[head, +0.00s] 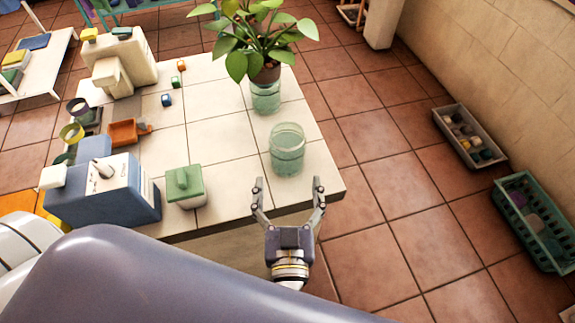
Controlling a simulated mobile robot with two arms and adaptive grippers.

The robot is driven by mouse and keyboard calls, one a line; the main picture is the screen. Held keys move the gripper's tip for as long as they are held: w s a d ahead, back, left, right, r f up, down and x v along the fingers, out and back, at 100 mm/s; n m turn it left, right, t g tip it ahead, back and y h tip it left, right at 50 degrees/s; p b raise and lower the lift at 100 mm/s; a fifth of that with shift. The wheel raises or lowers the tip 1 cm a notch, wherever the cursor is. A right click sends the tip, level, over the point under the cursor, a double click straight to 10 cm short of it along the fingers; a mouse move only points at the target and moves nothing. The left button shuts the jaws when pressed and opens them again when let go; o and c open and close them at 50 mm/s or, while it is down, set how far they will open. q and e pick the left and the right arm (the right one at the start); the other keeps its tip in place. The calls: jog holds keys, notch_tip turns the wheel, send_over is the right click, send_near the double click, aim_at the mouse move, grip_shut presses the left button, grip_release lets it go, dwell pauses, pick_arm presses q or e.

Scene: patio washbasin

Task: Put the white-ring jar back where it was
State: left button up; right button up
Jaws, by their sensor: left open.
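A clear, pale green glass jar (287,150) stands upright on the white tiled table (220,130) near its right edge. I cannot make out for sure a white ring on it. A second similar glass jar (265,98) stands farther back, under a potted leafy plant (262,40) whose pot hides its top. My left gripper (288,184) is open and empty at the table's near edge. Its two fingers point toward the nearer jar, just short of it, with a small gap between. My right gripper is not in view.
Left of the jar are a green-lidded box (186,187) and a blue-and-white box (105,190). An orange tray (123,132) and small cubes lie farther back. Crates (535,222) stand on the floor at right. The table's middle is mostly clear.

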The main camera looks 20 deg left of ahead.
pick_arm(q)
jog(key=shift+v, duration=1.6)
